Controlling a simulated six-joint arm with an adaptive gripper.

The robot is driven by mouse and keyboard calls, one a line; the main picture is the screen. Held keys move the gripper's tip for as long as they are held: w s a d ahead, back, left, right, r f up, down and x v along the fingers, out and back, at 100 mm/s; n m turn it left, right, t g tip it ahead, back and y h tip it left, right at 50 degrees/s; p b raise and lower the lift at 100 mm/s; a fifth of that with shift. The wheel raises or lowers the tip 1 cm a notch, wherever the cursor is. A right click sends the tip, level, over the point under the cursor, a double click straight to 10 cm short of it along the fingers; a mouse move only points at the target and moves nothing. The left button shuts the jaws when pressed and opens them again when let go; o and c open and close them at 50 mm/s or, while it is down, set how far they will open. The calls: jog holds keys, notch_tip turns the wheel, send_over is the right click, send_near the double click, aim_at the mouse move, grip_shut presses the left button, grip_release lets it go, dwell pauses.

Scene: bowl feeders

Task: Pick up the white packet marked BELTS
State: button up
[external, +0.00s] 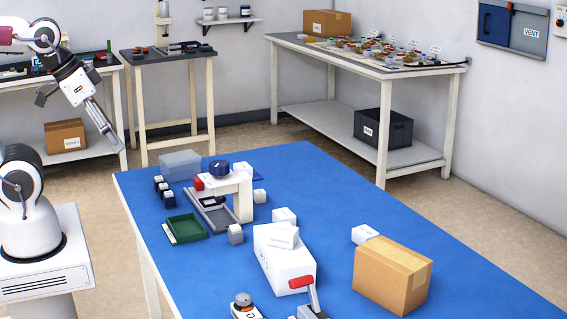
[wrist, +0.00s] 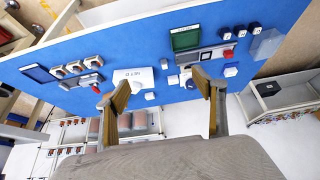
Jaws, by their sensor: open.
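No lettering reading BELTS is legible in either view. In the external view a small flat white packet (external: 284,236) lies tilted on top of a larger white box (external: 285,266) on the blue table; whether it is the BELTS packet I cannot tell. Smaller white blocks stand nearby, one behind the box (external: 284,215) and one beside the cardboard box (external: 365,233). In the wrist view a white item (wrist: 135,76) with unclear dark lettering lies on the table beyond my fingers. My gripper (external: 117,144) is open and empty, high up left of the table; its spread fingers also show in the wrist view (wrist: 161,84).
The blue table (external: 330,190) also holds a cardboard box (external: 392,274), a green tray (external: 186,227), a white stand with a dark round top (external: 240,190), a clear bin (external: 180,164) and red-handled tooling (external: 302,284). The table's far right stretch is clear.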

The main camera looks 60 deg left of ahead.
jog(key=shift+w, duration=0.1)
jog(key=w+d+r+n+t+h, duration=0.15)
jog(key=w+d+n, duration=0.4)
jog(key=w, duration=0.75)
jog(key=w+d+r+n+t+h, duration=0.1)
jog(key=w+d+r+n+t, duration=0.15)
jog(key=w+d+n, duration=0.75)
jog(key=w+r+n+t+h, duration=0.15)
jog(key=w+n, duration=0.25)
jog(key=w, duration=1.3)
jog(key=w+d+f+n+t+y, duration=0.2)
jog(key=w+d+f+n+y, duration=0.15)
jog(key=w+f+n, duration=0.75)
notch_tip(320, 180, down, 16)
jog(key=w+a+n+g+y, duration=0.1)
jog(key=w+a+n+y, duration=0.1)
jog(key=n+y, duration=0.5)
jog(key=n, duration=0.4)
jog(key=shift+d+f, duration=0.1)
jog(key=shift+f, duration=0.05)
